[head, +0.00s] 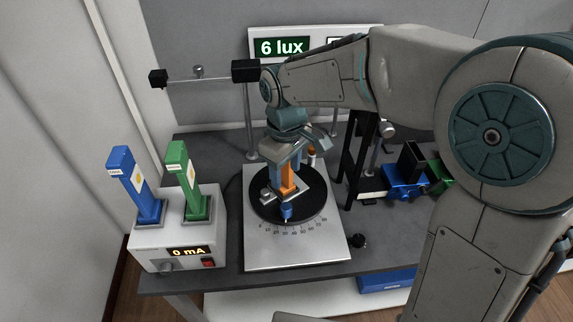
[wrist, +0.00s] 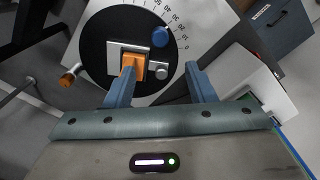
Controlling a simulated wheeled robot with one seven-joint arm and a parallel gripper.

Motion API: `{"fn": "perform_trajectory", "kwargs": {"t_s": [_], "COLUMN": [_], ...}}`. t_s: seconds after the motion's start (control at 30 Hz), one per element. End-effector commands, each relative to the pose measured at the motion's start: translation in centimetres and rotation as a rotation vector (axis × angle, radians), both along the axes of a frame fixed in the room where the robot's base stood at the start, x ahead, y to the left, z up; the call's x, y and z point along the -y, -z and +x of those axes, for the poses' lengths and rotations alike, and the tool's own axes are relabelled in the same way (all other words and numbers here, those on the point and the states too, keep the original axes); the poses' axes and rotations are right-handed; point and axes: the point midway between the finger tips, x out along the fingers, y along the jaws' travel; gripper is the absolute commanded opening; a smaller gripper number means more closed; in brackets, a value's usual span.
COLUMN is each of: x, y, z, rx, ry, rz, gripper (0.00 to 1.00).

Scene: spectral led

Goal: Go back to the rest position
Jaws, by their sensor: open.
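My gripper (head: 287,163) hangs over the black round turntable (head: 262,212) on the pale plate (head: 300,250). In the wrist view, the two fingers of my gripper (wrist: 161,74) are spread wide. An orange upright part (head: 288,180) stands on the turntable. It also shows in the wrist view (wrist: 128,72), between the fingers and close to the left one. I cannot tell whether that finger touches it. A blue knob (head: 286,212) sits at the turntable's front edge, near a printed degree scale (head: 292,228).
A control box (head: 165,240) reading 0 mA stands at left with blue (head: 127,180) and green (head: 183,175) holders on it. A display (head: 281,48) reads 6 lux. A horizontal rod (head: 205,80), a black frame (head: 357,160) and a blue device (head: 405,190) stand around the turntable.

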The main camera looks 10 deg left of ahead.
Motion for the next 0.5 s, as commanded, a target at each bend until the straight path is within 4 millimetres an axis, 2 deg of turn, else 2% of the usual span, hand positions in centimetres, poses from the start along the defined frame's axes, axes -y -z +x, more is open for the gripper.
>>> {"fn": "perform_trajectory", "kwargs": {"t_s": [0.27,0.37,0.5], "x": [0.5,2.3,7.3], "y": [-0.1,-0.7,-2.0], "z": [0.0,-0.2,-1.1], "rx": [0.005,0.026,0.078], "ry": [0.016,0.078,0.257], "rz": [-0.003,-0.009,-0.017], "gripper": [0.5,0.5,0.5]}}
